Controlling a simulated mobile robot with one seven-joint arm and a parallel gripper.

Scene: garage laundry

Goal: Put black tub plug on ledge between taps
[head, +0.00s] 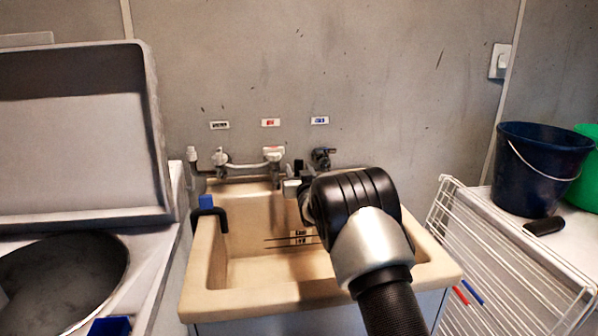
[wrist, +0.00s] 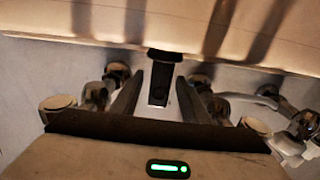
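In the wrist view a small black piece, which looks like the tub plug (wrist: 159,84), lies between the two dark fingers of my gripper (wrist: 161,76). A thin gap shows on each side of it, so the fingers look open around it rather than pressed on it. Its dark top end meets the beige edge of the tub (wrist: 60,18). Taps show on both sides, a left group (wrist: 95,93) and a right group (wrist: 222,105). In the head view my wrist hides most of the gripper; the red-labelled tap (head: 273,155) and blue-labelled tap (head: 322,158) stand behind the tub (head: 245,300).
A black hook-shaped piece (head: 210,214) and a blue block (head: 205,201) sit at the tub's left rim. A washer with a raised lid (head: 80,140) stands left. A wire rack (head: 500,255), dark blue bucket (head: 540,165) and black object (head: 544,226) are right.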

